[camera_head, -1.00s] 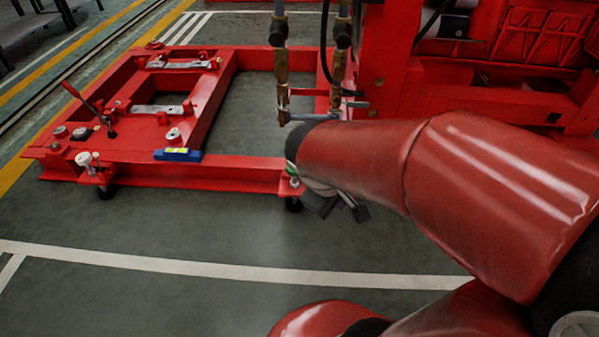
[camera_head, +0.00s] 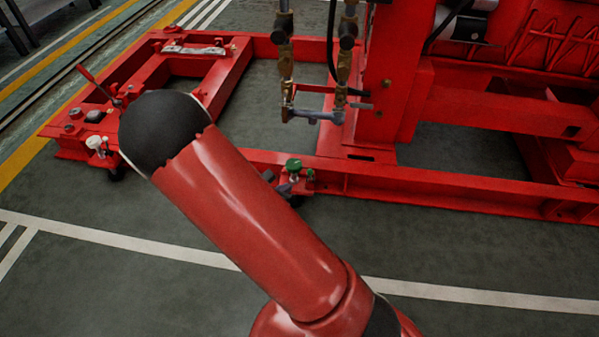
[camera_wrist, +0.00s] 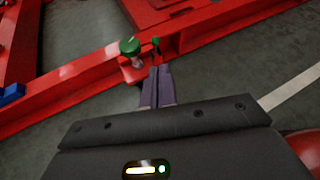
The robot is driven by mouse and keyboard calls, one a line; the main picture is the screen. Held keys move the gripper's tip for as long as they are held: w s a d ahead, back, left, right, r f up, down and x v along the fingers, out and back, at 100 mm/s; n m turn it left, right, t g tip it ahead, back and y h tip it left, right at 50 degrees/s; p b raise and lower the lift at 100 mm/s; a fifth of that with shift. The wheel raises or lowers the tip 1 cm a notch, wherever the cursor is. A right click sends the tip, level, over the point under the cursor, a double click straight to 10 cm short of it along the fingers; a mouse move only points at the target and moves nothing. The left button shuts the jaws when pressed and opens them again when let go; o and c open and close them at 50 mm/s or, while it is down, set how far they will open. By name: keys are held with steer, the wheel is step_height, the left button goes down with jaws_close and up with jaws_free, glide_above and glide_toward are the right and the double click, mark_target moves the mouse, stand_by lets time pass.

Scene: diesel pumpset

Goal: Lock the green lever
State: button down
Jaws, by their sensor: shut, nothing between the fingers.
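Green-topped hardware sits on a bracket at the near side of the red frame. It has a round green knob (camera_head: 293,164) on a pale stem and a smaller green lever tip (camera_head: 310,173) to its right. In the wrist view the knob (camera_wrist: 130,46) is left of the small green lever tip (camera_wrist: 156,41). My gripper (camera_wrist: 158,70) is shut and empty, its fingertips just below the lever tip in the picture. I cannot tell whether they touch it. In the head view only a dark bit of my gripper (camera_head: 284,189) shows beside the bracket; my arm hides the rest.
The red base frame (camera_head: 400,185) runs across the scene. Brass-fitted pipes (camera_head: 286,60) hang above it. A white-topped fitting (camera_head: 95,143) and a red-handled lever (camera_head: 90,78) stand at left. A blue block (camera_wrist: 12,92) lies on the frame. The near floor is clear.

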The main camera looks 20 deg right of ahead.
mark_target(309, 172)
steer(key=shift+w+a+f+n, duration=0.2)
steer(key=shift+a+f+n, duration=0.05)
steer(key=shift+f+n, duration=0.15)
steer(key=b+x, duration=0.3)
steer(key=x, duration=1.1)
steer(key=shift+w+r, duration=0.1)
steer(key=shift+w, duration=0.05)
steer(key=shift+r, duration=0.15)
